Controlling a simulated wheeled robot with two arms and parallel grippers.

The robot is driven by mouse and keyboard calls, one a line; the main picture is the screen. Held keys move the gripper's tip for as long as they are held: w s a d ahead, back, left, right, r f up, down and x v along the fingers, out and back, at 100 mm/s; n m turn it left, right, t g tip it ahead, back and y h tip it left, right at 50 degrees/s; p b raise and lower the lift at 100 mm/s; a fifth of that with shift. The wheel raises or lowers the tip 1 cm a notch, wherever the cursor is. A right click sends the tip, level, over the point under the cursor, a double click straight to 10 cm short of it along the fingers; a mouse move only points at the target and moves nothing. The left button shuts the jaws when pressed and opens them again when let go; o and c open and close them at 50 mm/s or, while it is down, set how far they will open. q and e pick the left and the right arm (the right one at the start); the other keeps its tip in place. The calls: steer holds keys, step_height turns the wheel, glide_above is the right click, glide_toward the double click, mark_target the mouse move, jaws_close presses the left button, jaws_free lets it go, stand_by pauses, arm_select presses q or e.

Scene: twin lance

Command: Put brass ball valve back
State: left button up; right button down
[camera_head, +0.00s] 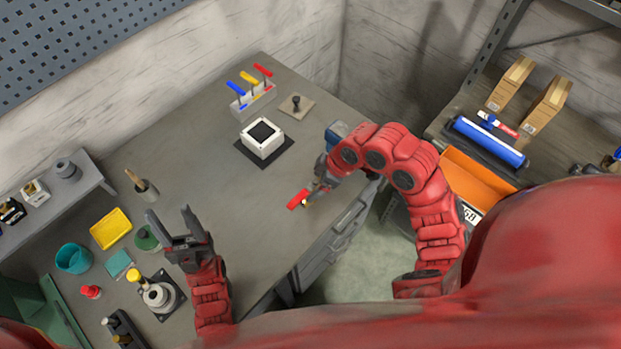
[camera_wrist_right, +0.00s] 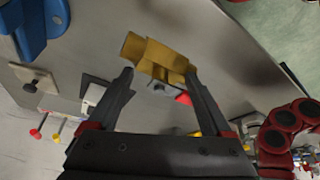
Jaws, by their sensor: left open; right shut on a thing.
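The brass ball valve (camera_wrist_right: 152,52) shows in the right wrist view between the fingertips of my right gripper (camera_wrist_right: 159,73). A red handle end (camera_wrist_right: 184,98) shows below it. In the head view the valve's red handle (camera_head: 298,199) sticks out at my right gripper (camera_head: 313,190), over the table near its front right edge; the brass body is mostly hidden by the gripper there. My left gripper (camera_head: 170,213) is open and empty above the left part of the table.
A blue vise (camera_head: 336,132) stands at the table's right edge. A post on a square plate (camera_head: 296,105), a rack of coloured-handled tools (camera_head: 255,100) and a white box on a dark mat (camera_head: 262,146) stand at the back. Several small items crowd the left. The table's middle is clear.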

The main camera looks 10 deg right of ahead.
steer(key=w+f, duration=0.1)
steer(key=w+p, duration=0.1)
steer(key=w+f+p, duration=0.1)
steer(key=w, duration=0.1)
steer(key=shift+a+f, duration=0.3)
steer(key=shift+a, duration=0.1)
steer(key=shift+w+f+p, duration=0.1)
steer(key=shift+f+p, duration=0.3)
steer(key=shift+f, duration=0.2)
jaws_free()
steer(key=shift+f, duration=0.1)
